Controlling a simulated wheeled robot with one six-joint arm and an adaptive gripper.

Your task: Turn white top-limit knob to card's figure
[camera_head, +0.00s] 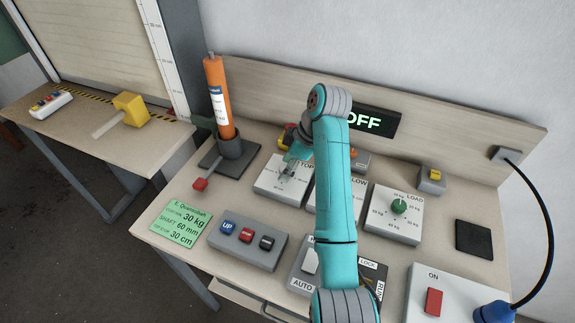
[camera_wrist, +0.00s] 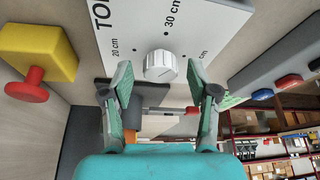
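The TOP panel (camera_head: 268,186) is a pale plate with cm marks; my gripper partly covers it in the head view. In the wrist view its white ribbed knob (camera_wrist: 160,66) sits below the 20 cm and 30 cm marks; I cannot tell where its pointer aims. My gripper (camera_wrist: 160,80) is open, one fingertip at each side of the knob with gaps between. In the head view my gripper (camera_head: 291,160) is over the panel and hides most of the knob. The green card (camera_head: 180,222) reads 30 kg, 60 mm and, on its bottom line, 30 cm.
An orange cylinder (camera_head: 217,95) stands left of the panel. A yellow box with a red button (camera_wrist: 38,58) is beside the panel. The button box (camera_head: 247,244), LOW panel (camera_head: 350,205) and LOAD panel with green knob (camera_head: 394,220) are close by. A display (camera_head: 374,121) reads OFF.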

